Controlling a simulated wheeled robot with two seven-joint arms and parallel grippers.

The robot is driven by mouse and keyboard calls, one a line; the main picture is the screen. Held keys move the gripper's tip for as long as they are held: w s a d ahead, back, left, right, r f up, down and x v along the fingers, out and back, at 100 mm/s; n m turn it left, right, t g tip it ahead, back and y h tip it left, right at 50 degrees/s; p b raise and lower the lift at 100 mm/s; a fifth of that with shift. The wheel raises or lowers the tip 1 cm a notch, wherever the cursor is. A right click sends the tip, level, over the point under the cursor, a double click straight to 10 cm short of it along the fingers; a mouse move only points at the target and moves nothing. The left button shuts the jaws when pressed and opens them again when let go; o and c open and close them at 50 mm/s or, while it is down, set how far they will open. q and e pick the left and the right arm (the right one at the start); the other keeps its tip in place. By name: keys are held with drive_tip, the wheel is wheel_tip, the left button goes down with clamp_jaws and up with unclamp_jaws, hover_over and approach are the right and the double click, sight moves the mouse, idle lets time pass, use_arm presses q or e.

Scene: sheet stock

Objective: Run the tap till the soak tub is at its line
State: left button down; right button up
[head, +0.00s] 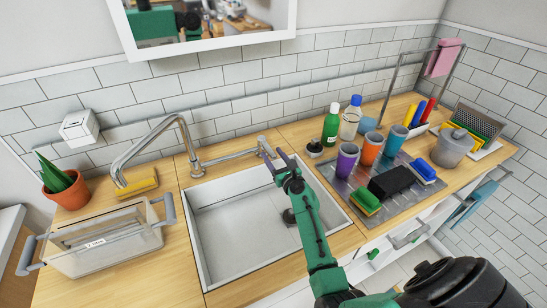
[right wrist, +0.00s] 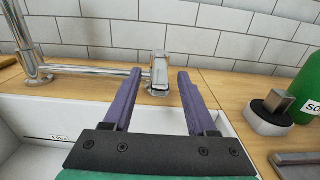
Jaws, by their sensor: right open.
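The chrome tap's arched spout (head: 150,139) points left, its end over the counter by a yellow sponge. No water stream shows. A chrome bar runs from its base to an upright handle (head: 265,147), also in the right wrist view (right wrist: 159,72). My right gripper (head: 276,160) is open, its purple fingers either side of the handle's line; contact is not clear. A white basin (head: 200,235) looks empty, with a dark drain. A labelled line (right wrist: 62,139) marks its inner wall in the wrist view. A clear labelled tub (head: 110,252) with grey handles stands left. My left gripper is out of view.
A potted plant (head: 64,186) and the yellow sponge (head: 137,185) are left of the basin. A grey mat (head: 340,180) holds cups and brushes. A tiled wall is close behind.

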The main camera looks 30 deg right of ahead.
clamp_jaws()
idle(1.4)
